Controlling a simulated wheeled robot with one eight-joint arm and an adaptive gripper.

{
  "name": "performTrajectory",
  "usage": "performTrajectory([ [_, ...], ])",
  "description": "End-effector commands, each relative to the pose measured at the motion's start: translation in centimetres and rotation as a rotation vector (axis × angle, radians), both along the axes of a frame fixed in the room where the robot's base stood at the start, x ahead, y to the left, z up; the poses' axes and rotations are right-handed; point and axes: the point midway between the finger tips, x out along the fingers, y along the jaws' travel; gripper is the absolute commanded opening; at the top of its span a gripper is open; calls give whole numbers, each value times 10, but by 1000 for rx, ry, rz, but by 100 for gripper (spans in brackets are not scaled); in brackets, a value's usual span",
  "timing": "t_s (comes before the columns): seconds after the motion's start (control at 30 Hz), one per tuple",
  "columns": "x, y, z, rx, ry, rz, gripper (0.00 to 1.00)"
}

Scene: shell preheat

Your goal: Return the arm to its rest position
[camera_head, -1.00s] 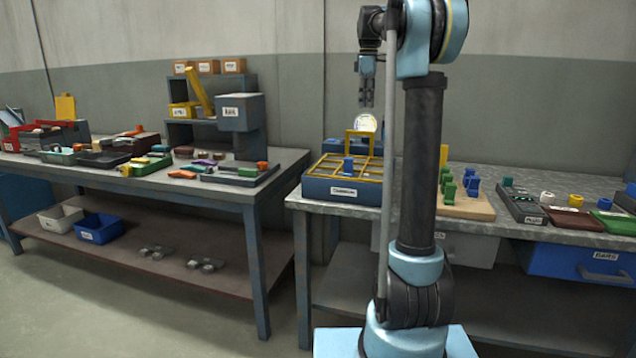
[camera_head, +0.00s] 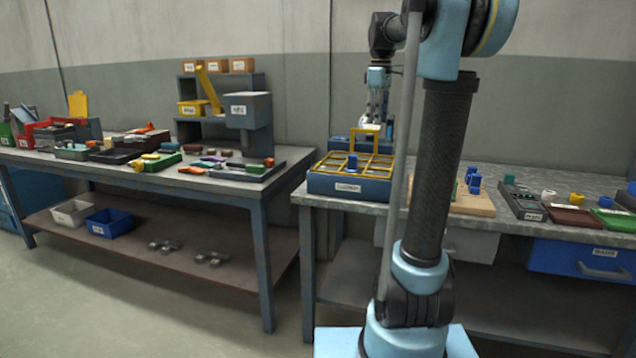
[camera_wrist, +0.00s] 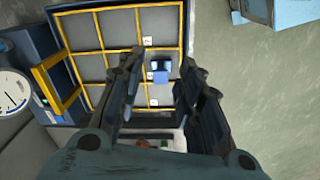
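My gripper (camera_head: 376,118) points down above the back part of a blue box with a yellow grid (camera_head: 348,187) on the right-hand bench. In the wrist view my gripper (camera_wrist: 163,62) has its two fingers apart, with nothing held between them. A small blue piece (camera_wrist: 161,72) shows between the fingers, in the grid box (camera_wrist: 118,8) below. My arm is raised and bent over the bench, and its column leans slightly right in the head view.
A round white dial (camera_wrist: 12,92) stands beside a yellow frame (camera_wrist: 58,88). A wooden block with blue pieces (camera_head: 472,204) and several small trays lie to the right. A cluttered second bench (camera_head: 150,180) stands at left. Open floor lies in front.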

Motion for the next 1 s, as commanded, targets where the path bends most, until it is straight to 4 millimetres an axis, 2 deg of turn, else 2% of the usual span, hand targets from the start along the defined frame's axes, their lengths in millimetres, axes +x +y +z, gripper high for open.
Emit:
performTrajectory([
  [0.03,-17,1,-8,2,-6,-33,33],
  [0.1,-37,2,-20,4,-15,-85,33],
  [0.27,-82,3,-49,12,-33,-201,33],
  [0.57,-166,5,-116,33,-68,-418,33],
  [0.77,-219,5,-170,51,-89,-563,33],
  [1.0,-279,6,-243,76,-115,-737,33],
])
